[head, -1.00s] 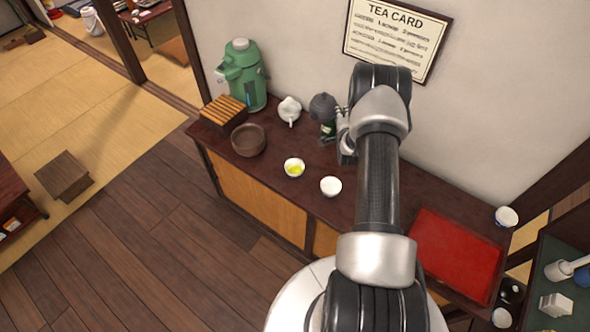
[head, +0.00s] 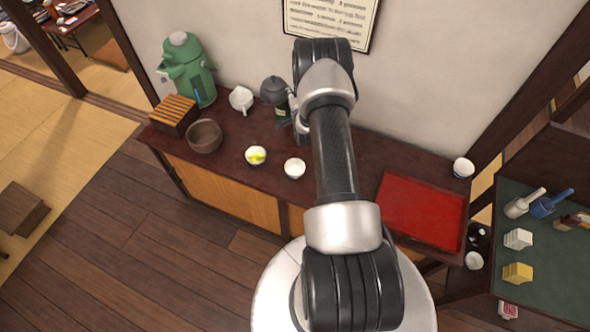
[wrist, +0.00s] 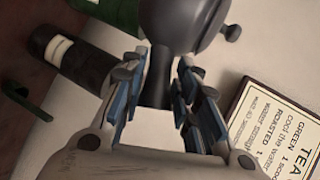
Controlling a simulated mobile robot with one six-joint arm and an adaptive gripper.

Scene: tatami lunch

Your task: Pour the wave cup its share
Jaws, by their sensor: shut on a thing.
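A dark grey teapot (head: 273,91) is held above the back of the brown counter; it also shows in the wrist view (wrist: 185,22). My gripper (wrist: 157,85) is shut on its dark handle, and the arm partly hides this grip in the head view. A cup with yellow-green liquid (head: 256,157) stands near the counter's front. A white cup (head: 295,169) stands to its right, and I see no liquid in it. Another cup with dark markings (head: 463,168) stands at the counter's right end. I cannot tell which cup has the wave pattern.
A green dispenser (head: 188,70), slatted wooden box (head: 173,115), brown bowl (head: 205,136) and white pitcher (head: 241,99) stand at left. A dark canister (wrist: 75,62) is near the teapot. A red tray (head: 420,210) lies at right. A tea card (head: 330,18) hangs behind.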

